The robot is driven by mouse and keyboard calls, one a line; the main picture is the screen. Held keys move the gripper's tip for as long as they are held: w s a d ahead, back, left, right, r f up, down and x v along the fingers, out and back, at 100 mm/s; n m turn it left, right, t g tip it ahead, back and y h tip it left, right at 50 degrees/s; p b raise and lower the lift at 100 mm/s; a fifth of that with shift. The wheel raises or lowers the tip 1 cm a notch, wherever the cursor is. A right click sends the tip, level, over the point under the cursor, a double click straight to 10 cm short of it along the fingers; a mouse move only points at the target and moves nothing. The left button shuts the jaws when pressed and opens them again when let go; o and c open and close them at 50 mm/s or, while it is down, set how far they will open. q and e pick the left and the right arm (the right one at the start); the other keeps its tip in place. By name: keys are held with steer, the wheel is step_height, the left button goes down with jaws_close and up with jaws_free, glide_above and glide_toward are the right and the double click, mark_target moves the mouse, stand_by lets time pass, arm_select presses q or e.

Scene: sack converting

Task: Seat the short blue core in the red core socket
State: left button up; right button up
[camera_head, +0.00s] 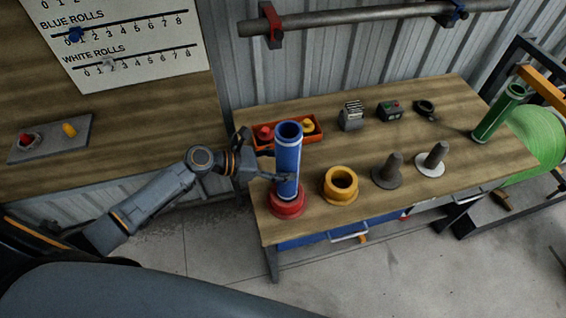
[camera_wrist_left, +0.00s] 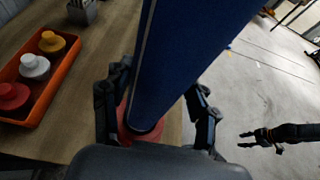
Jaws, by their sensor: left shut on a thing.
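The blue core (camera_head: 288,155) is an upright tube with pale bands and an open top. My left gripper (camera_head: 276,179) is shut around its lower part, and in the left wrist view its fingers lie on both sides of the core (camera_wrist_left: 185,60). The red core socket (camera_head: 287,207) is at the table's front left corner, directly under the core. It also shows in the left wrist view (camera_wrist_left: 124,128), with a dark ring at the core's foot. I cannot tell how deep the core sits. My right gripper (camera_wrist_left: 251,139) looks open and empty, over the floor.
An orange tray (camera_head: 314,134) with coloured plugs lies behind the core. A green tube (camera_head: 498,114) stands at the table's right.

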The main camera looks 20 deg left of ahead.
arm_select(q)
step_height(320, 180, down, 6)
steer(key=b, duration=0.4)
stand_by(1.8)
steer(key=o, duration=1.6)
steer(key=shift+o, duration=0.6)
steer(key=shift+f, duration=0.1)
steer(key=v, duration=1.2)
